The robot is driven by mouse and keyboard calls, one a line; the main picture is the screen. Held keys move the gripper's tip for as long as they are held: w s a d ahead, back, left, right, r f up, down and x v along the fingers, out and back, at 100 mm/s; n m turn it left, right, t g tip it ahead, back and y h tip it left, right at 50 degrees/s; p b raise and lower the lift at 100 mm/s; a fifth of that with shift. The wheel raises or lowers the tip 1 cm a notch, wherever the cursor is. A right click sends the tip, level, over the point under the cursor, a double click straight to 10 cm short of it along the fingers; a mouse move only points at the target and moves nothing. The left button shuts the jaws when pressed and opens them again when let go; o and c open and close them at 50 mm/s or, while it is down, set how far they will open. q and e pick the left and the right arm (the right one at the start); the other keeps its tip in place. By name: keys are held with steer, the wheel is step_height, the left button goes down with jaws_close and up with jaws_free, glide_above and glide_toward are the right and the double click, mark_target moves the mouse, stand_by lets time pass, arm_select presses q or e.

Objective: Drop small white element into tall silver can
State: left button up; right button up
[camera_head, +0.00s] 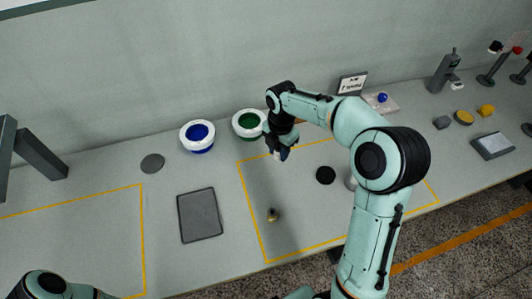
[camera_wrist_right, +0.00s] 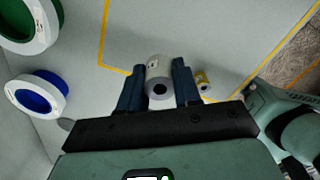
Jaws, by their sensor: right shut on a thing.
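My right gripper (camera_head: 279,152) is shut on a small white element (camera_wrist_right: 158,72), a short cylinder with a dark round hole in the end facing the camera. In the right wrist view the element sits between the two dark fingers (camera_wrist_right: 159,88). In the head view the gripper is above the table near the green-centred bowl, and the element shows only as a small pale patch (camera_head: 277,155). A pale silvery object (camera_head: 350,181), possibly the tall silver can, is mostly hidden behind my right arm. My left gripper is out of view; only part of the left arm shows at bottom left.
White-rimmed bowls with blue (camera_head: 198,136) and green (camera_head: 237,123) insides stand at the back. A small brass-coloured piece (camera_head: 272,215), a dark grey plate (camera_head: 199,215), a black disc (camera_head: 325,175) and a grey disc (camera_head: 152,163) are on the table. Yellow lines mark areas.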

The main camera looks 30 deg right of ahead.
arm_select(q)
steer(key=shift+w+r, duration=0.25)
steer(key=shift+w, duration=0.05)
arm_select(e)
steer(key=s+d+r, duration=0.1)
steer(key=s+d, duration=0.6)
steer(key=d, duration=0.4)
steer(key=s+d+r, duration=0.2)
steer(key=s+d, duration=0.6)
steer(key=d, duration=0.3)
steer(key=shift+s+r, duration=0.2)
steer(key=shift+r, duration=0.1)
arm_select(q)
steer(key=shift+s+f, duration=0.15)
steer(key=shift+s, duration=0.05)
arm_select(e)
steer(key=shift+f, duration=0.15)
steer(key=shift+a+f+b, duration=0.1)
steer(key=shift+f+b, duration=1.25)
steer(key=shift+f, duration=1)
steer(key=o, duration=1.1)
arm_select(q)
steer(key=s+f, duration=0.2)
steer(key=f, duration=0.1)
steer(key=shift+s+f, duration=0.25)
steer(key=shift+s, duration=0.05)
